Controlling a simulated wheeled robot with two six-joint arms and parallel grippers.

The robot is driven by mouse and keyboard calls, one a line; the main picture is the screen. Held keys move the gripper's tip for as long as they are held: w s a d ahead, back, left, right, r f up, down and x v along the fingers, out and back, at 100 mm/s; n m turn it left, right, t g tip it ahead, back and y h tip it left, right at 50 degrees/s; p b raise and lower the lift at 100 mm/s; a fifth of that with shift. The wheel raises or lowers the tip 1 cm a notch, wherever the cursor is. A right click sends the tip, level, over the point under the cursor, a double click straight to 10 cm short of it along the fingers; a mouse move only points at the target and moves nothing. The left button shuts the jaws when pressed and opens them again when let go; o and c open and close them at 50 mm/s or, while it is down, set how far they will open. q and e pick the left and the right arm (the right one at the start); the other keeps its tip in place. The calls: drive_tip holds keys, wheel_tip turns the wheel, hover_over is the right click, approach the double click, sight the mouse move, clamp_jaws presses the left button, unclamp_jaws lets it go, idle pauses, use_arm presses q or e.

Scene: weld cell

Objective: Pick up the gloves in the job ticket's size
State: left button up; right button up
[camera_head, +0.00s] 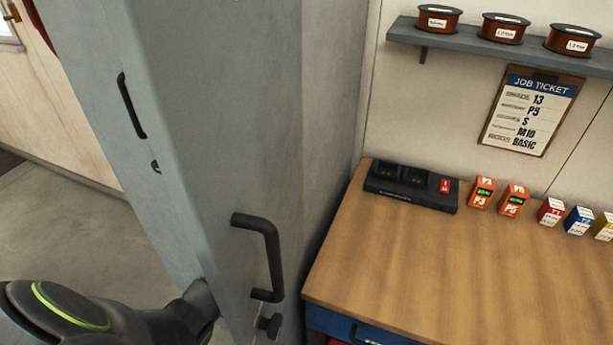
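The job ticket (530,112) hangs on a clipboard on the wall at the upper right. Its lines read 13, P5, S, M10 and BASIC; the small row labels are hard to read. No gloves show in this view. A dark link of my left arm (110,318) comes in at the lower left and reaches the grey cabinet's (240,110) edge. My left gripper's fingers do not show. My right arm and gripper are out of view.
The tall cabinet has black handles (131,106) (264,257). A wooden bench (450,270) holds a black charger (410,188), orange P3 (481,193) and P5 (512,201) packs, and small boxes (551,212). Wire spools (505,28) stand on a shelf (465,48). The bench front is clear.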

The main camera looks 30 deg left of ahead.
use_arm(q)
drive_tip(key=shift+w+f, duration=0.1)
drive_tip(key=shift+w, duration=0.1)
drive_tip(key=c, duration=0.7)
drive_tip(key=shift+c, duration=1.2)
drive_tip(key=shift+r, duration=0.2)
